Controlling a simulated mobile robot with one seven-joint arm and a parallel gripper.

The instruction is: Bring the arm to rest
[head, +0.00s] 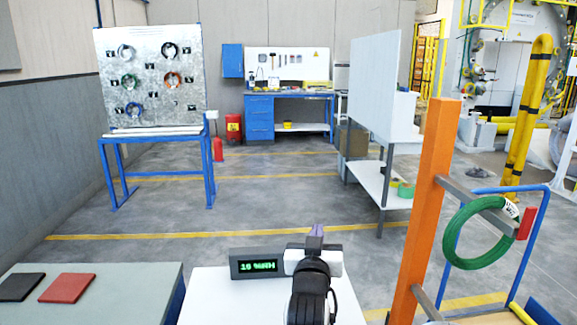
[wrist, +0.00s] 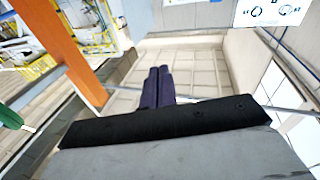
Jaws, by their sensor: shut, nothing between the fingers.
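My gripper (head: 317,231) shows at the bottom middle of the head view, at the end of my dark arm, pointing up and away from me. In the wrist view its two dark purple fingers (wrist: 157,87) lie side by side, shut and empty. The fingers point toward the upper wall and touch nothing there. The arm stands in front of a white surface, so part of that surface is hidden.
An orange post (head: 434,200) with an arm holding a green coil (head: 481,232) stands close on the right. A small display (head: 257,265) sits left of my gripper. A grey table (head: 100,295) holds red and black pads. A coil board (head: 152,78) stands far left. Open floor lies ahead.

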